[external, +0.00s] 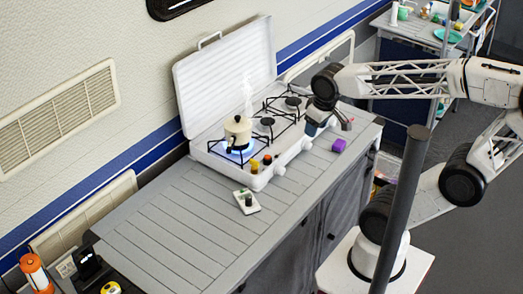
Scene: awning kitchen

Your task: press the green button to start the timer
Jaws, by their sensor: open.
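A small white device (252,209) lies on the slatted grey counter in front of the stove. It has a small green spot (242,191) at its far end and a dark knob-like part in the middle. Whether it is the timer is too small to tell. A dark upright device (87,262) stands at the counter's far left end; its details are unclear. My gripper (345,123) is open at the right end of the stove, above the counter and well to the right of the white device. Nothing shows between its fingers.
A white camping stove (262,180) with a raised lid (222,75) stands on the counter (170,225). A cream pot (238,130) sits over a lit blue burner, with steam rising. A purple block (338,145) lies near my gripper. The counter left of the white device is clear.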

